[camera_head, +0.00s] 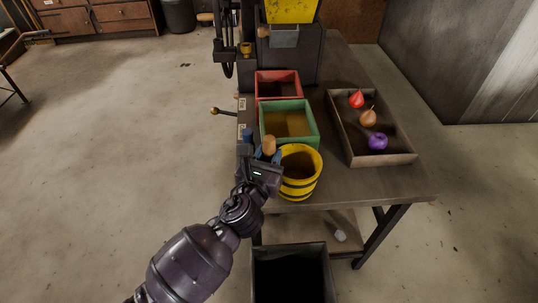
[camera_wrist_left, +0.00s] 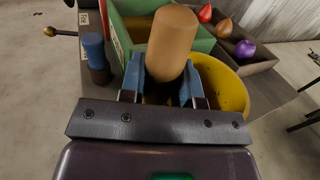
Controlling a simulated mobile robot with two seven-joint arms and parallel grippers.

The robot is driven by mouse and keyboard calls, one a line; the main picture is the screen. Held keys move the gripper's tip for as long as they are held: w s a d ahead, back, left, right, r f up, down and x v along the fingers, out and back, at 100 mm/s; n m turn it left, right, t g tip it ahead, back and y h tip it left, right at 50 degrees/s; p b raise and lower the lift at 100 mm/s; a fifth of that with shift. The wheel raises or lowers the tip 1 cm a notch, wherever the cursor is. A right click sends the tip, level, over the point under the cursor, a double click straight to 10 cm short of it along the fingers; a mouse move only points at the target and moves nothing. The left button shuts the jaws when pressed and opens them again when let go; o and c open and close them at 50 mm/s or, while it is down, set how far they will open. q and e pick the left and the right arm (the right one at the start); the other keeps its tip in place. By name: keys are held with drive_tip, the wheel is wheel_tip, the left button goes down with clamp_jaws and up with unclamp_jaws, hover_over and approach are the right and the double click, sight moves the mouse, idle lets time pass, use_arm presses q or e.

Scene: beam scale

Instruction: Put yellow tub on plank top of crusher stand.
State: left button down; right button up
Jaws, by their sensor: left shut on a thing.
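The yellow tub (camera_head: 302,186) has dark bands and an open top. It is at the front left of the wooden plank top (camera_head: 373,185) of the stand; I cannot tell whether it rests there or hangs slightly above. In the left wrist view the tub (camera_wrist_left: 232,91) is partly behind my fingers. My left gripper (camera_head: 268,159) is at the tub's left side. Its blue fingers (camera_wrist_left: 162,88) are shut on an upright tan wooden handle (camera_wrist_left: 172,42), close against the tub. Its join to the tub is hidden. My right gripper is not in view.
A green bin (camera_head: 290,127) and a red bin (camera_head: 278,86) stand behind the tub. A shallow wooden tray (camera_head: 345,136) with several coloured pieces lies to the right. A blue-topped peg (camera_wrist_left: 92,45) is left of my fingers. A dark open bin (camera_head: 290,251) stands below the front edge.

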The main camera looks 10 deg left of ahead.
use_arm(q)
drive_tip(key=shift+f, duration=0.1)
drive_tip(key=c, duration=0.8)
unclamp_jaws()
drive_tip(key=s, duration=0.4)
drive_tip(key=s+a+p, duration=0.1)
drive_tip(key=s, duration=0.3)
drive_tip(key=s+a, duration=0.1)
drive_tip(key=s, duration=0.2)
drive_tip(key=shift+s+a, duration=0.15)
drive_tip(key=shift+s, duration=0.25)
